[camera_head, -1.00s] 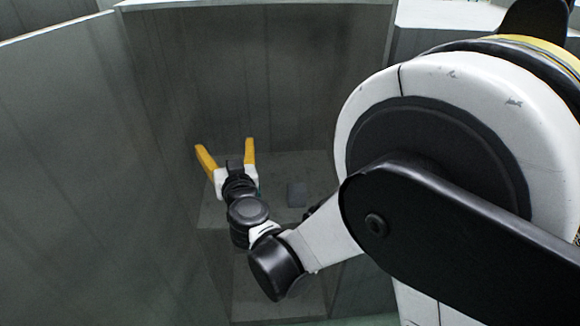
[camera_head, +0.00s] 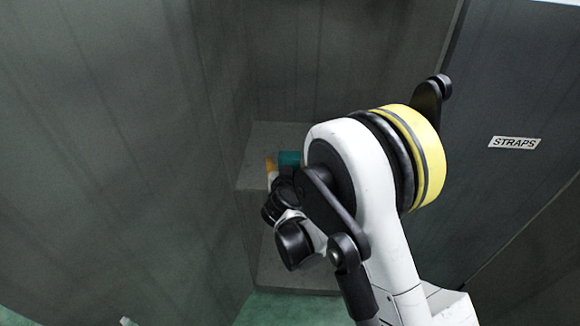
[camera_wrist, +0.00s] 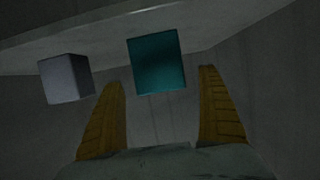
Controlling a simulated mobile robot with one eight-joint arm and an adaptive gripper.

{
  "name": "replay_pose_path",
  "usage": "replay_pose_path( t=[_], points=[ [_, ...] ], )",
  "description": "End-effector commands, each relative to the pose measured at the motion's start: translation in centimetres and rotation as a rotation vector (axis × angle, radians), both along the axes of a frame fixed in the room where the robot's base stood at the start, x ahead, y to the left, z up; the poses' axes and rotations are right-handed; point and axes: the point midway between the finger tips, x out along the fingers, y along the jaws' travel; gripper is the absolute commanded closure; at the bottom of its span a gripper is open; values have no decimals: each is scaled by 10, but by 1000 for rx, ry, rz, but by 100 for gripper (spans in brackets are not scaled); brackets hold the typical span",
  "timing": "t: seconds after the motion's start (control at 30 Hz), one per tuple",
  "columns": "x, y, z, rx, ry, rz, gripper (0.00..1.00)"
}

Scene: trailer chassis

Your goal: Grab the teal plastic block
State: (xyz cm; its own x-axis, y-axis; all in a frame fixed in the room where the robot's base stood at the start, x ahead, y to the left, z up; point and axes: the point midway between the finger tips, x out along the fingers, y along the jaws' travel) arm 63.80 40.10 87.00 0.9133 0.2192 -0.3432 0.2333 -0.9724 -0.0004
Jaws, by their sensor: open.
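The teal block (camera_wrist: 157,62) is in the upper middle of the wrist view, just beyond and between my two yellow fingertips. It also shows in the head view (camera_head: 289,158) on a grey ledge (camera_head: 262,140), partly hidden behind my arm. My gripper (camera_wrist: 163,78) is open, with nothing between its fingers. In the head view only one yellow finger (camera_head: 270,164) shows, just left of the block; the other is hidden by my arm. I cannot tell whether a finger touches the block.
A grey block (camera_wrist: 67,79) lies left of the teal one in the wrist view, close to my left finger. Tall grey walls (camera_head: 120,130) enclose the ledge. A panel with a STRAPS label (camera_head: 514,143) stands at the right.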

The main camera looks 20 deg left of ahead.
Motion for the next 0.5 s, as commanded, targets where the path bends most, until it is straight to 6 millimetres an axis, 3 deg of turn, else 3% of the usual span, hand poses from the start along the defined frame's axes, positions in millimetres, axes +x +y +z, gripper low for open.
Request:
replay_pose_path(
  t=[0.2, 0.43, 0.47, 0.5],
  points=[
    [25, 6, -11, 0, -1, 0, 12],
    [27, 6, -10, 1, -1, 1, 12],
    [27, 6, -10, 1, -1, 1, 17],
    [27, 6, -10, 1, -1, 1, 30]
  ],
)
